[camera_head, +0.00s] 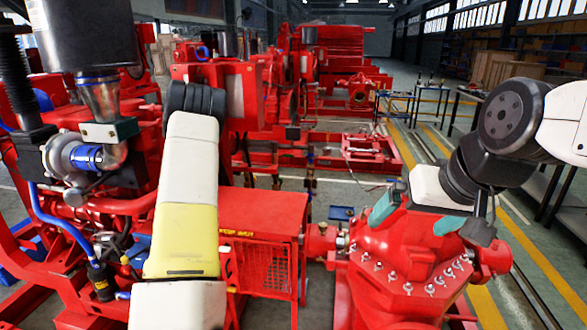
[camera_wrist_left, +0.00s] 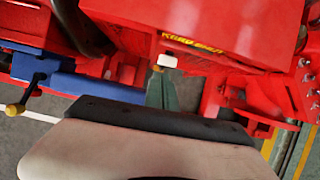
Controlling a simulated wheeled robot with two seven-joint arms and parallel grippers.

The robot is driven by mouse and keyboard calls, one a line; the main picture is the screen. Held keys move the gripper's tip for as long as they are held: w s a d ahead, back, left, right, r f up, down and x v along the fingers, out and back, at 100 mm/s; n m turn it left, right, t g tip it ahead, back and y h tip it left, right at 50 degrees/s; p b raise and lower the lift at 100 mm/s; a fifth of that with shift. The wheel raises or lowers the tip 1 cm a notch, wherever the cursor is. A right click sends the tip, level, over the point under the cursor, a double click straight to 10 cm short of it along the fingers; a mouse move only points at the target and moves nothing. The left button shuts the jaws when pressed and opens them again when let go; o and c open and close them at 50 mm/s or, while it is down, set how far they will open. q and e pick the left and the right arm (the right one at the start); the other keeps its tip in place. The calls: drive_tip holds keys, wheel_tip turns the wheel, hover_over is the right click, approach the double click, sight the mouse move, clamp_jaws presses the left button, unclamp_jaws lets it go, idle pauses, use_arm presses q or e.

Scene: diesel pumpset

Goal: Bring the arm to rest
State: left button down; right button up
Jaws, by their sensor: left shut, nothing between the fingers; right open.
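My left arm (camera_head: 188,200) rises from the bottom left in the head view, in front of the red engine. Its gripper is hidden in that view. In the left wrist view, my left gripper (camera_wrist_left: 164,92) has its green fingers shut and empty, in front of a red guard with yellow lettering (camera_wrist_left: 230,30). My right arm (camera_head: 480,150) comes in from the right in the head view. My right gripper (camera_head: 417,217) is open and empty, its teal fingers apart above the red bolted pump casing (camera_head: 385,265). Whether the fingers touch the casing is unclear.
The red engine (camera_head: 100,190) with blue hoses fills the left side. The red guard (camera_head: 262,235) stands between engine and pump casing. More red machinery (camera_head: 345,75) stands behind. A dark table (camera_head: 430,95) stands at the back right. Open grey floor with yellow lines lies beyond the pump.

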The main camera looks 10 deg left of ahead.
use_arm(q)
drive_tip(key=w+d+r+n+t+y, duration=0.15)
drive_tip(key=r+n, duration=0.25)
drive_tip(key=r, duration=0.4)
drive_tip(key=w+r+n+t, duration=0.2)
drive_tip(key=r+n, duration=0.2)
drive_tip(key=r, duration=0.3)
drive_tip(key=s+d+r+n+t+y, duration=0.1)
drive_tip(key=s+r+n, duration=0.2)
drive_tip(key=r+n, duration=0.25)
drive_tip(key=s+d+r+n+y, duration=0.1)
drive_tip(key=s+d+r+n, duration=0.15)
drive_tip(key=r+n, duration=0.35)
drive_tip(key=s+d+r+n+g+h, duration=0.1)
drive_tip(key=s+d+n, duration=0.4)
drive_tip(key=s, duration=0.5)
drive_tip(key=s+d+r+n+g+h, duration=0.1)
drive_tip(key=s+d+r+n+h, duration=0.1)
drive_tip(key=s+d+n, duration=0.3)
drive_tip(key=s+d+r+n+g+h, duration=0.1)
drive_tip(key=s+d+r+n+h, duration=0.1)
drive_tip(key=s+d+n, duration=0.4)
drive_tip(key=s+d, duration=0.4)
drive_tip(key=s, duration=0.6)
drive_tip(key=shift+s+d+r, duration=0.2)
drive_tip(key=shift+s+d, duration=0.15)
drive_tip(key=shift+d, duration=0.05)
drive_tip(key=shift+h, duration=0.25)
